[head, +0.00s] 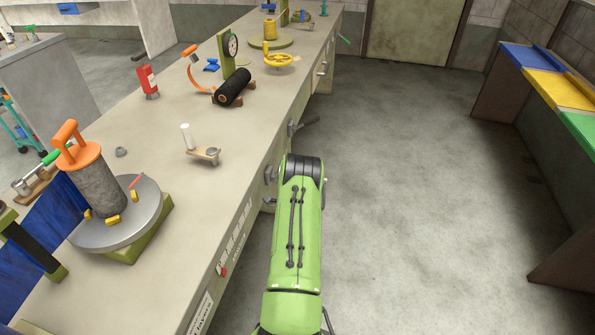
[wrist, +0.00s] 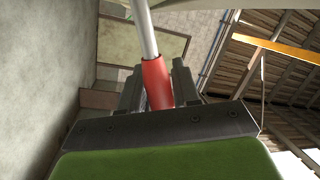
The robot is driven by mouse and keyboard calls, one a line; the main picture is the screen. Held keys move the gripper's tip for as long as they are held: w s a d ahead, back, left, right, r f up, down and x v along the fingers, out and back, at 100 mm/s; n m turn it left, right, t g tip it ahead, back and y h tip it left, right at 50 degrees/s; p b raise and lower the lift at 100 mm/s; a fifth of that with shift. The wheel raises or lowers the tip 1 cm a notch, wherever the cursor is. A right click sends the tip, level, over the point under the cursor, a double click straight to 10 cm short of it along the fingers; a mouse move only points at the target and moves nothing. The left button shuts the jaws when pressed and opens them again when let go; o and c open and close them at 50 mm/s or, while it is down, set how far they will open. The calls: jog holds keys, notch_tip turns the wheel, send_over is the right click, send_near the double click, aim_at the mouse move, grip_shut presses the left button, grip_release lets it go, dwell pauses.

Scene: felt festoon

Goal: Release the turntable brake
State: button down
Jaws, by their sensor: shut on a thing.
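The turntable (head: 88,236) is a round grey disc on a green base at the near left of the bench. It carries a rough grey cylinder with an orange handle and several yellow blocks around it. In the wrist view my gripper (wrist: 158,84) is shut on the red grip (wrist: 157,80) of a grey rod (wrist: 145,35), its dark fingers on either side. The rod runs up out of the picture, so its far end is hidden. In the head view my green arm reaches down beside the bench front, and my gripper cannot be made out.
The bench (head: 180,215) runs away along the left, with a red canister (head: 148,82), a black roller (head: 233,88) and a yellow handwheel (head: 280,60) on it. Clamps and handles stick out from its front edge. The floor (head: 420,170) to the right is clear.

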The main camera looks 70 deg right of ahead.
jog(key=shift+w+a+r+n, duration=0.1)
jog(key=shift+w+r+n, duration=0.15)
jog(key=shift+n, duration=0.35)
jog(key=shift+w+r+n, duration=0.15)
jog(key=shift+r+n, duration=0.2)
jog(key=shift+n, duration=0.25)
jog(key=c, duration=0.9)
grip_release()
